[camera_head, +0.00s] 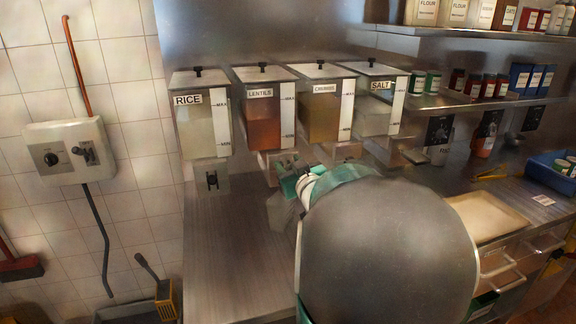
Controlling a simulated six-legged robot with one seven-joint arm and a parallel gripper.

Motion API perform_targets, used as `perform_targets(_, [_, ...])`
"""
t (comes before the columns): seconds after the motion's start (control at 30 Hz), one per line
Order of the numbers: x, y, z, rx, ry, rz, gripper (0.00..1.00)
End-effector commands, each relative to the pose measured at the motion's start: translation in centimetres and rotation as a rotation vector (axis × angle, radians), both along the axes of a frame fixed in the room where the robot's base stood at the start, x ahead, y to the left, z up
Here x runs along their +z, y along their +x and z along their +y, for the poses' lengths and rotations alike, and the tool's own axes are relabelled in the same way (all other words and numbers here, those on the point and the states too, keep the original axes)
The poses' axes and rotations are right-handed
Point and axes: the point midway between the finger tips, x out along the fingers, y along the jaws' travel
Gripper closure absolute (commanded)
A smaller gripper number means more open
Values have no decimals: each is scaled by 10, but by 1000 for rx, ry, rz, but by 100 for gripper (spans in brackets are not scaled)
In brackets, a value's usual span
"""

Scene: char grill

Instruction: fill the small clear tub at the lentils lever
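The lentils dispenser (263,128) is a clear box with orange-red contents, second from the left in the wall row, labelled LENTILS. Its lower outlet and lever area (266,163) is partly covered by my gripper (287,184). My gripper, with green and white parts, is just below and slightly right of that dispenser. A pale, see-through shape (282,213), which looks like the small clear tub, shows against the gripper's lower left side. My arm hides most of the fingers, so I cannot tell whether they are closed on it.
Rice (202,130), a third bin (324,118) and salt (376,120) dispensers flank the lentils. The steel counter (225,250) is clear at left. A tray (487,217) and blue bin (549,174) lie right. Jars line the shelf (465,103). A wall control box (68,150) is at left.

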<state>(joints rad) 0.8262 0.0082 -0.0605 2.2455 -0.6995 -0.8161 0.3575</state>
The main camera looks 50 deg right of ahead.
Motion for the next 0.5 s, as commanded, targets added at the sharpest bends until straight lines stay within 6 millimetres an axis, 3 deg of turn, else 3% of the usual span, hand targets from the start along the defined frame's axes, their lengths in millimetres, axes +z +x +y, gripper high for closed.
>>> perform_targets(0.03, [0, 0, 0, 0, 0, 0, 71])
perform_targets(0.2, [0, 0, 0, 0, 0, 0, 100])
perform_targets(0.5, [-4, -1, 2, 4, -15, -36, 100])
